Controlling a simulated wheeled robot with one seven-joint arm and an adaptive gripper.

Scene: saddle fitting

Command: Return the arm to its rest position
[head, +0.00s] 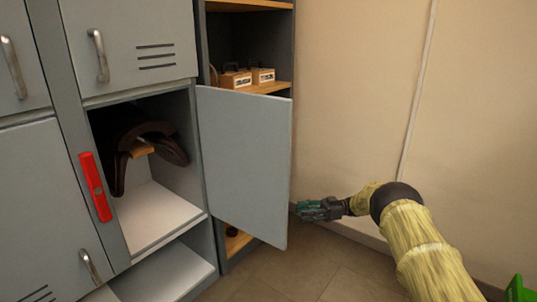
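My gripper (318,209) is at the end of my straw-coloured arm, in the lower right of the head view. It hangs in front of the bare wall, just right of the free edge of an open locker door (243,160). It is small and dark from here, and whether its fingers are apart does not show. I see nothing clearly held in it. A dark brown saddle (143,147) sits in the open locker compartment on the left, on a wooden support (141,149), apart from my gripper.
The grey door stands swung open between my gripper and the lockers (130,60). A red bar (95,187) is on the locker frame. Small wooden boxes (236,79) stand on a shelf behind the door. Tiled floor (300,265) below my gripper looks clear.

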